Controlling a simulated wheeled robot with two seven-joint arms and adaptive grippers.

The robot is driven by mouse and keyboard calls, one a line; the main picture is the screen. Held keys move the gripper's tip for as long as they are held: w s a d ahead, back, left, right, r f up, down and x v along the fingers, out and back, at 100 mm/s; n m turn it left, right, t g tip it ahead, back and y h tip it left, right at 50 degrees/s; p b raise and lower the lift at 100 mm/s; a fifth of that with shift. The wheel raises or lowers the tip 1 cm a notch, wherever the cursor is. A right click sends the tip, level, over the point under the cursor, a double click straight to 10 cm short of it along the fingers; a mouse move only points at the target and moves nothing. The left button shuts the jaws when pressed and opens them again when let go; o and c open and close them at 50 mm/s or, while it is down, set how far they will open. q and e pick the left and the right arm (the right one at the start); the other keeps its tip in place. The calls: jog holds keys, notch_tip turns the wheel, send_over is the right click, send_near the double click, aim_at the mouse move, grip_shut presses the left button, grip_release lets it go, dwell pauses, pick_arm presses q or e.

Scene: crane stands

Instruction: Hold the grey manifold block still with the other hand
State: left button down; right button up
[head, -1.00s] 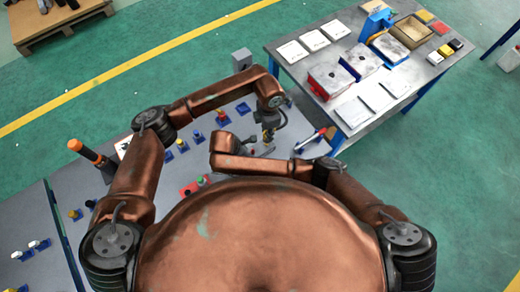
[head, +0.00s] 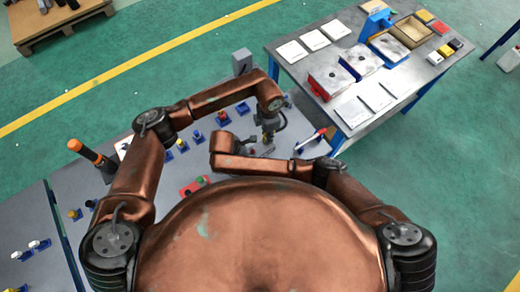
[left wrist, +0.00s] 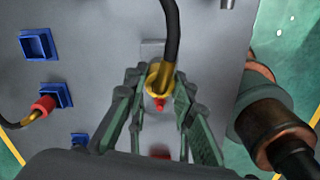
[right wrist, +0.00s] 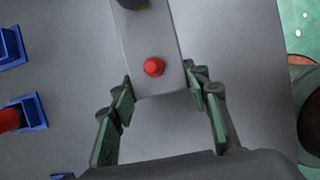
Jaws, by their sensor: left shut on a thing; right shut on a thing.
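The grey manifold block (right wrist: 165,35) is a pale grey bar in the right wrist view, with a red round plug (right wrist: 153,67) near its lower end. My right gripper (right wrist: 158,82) is shut on that end, one finger at each side. My left gripper (left wrist: 160,82) is shut on a brass fitting (left wrist: 155,70) with a black hose (left wrist: 173,30) and a red tip below. In the head view my left gripper (head: 267,138) hangs over the bench close to my right wrist. Whether the fitting touches the block cannot be told.
Several blue sockets (left wrist: 37,44) stand on the grey bench, one with a red-collared hose end (left wrist: 43,107). An orange-topped post (head: 85,150) rises at the bench's left. A second table (head: 290,75) with plates and boxes stands at the upper right. Green floor lies between.

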pick_arm(q)
jog(key=shift+f, duration=0.55)
jog(key=c, duration=1.5)
grip_release()
jog(key=shift+c, duration=0.2)
jog(key=shift+r, duration=0.15)
jog(key=shift+r, duration=2.4)
notch_tip(320, 180, up, 12)
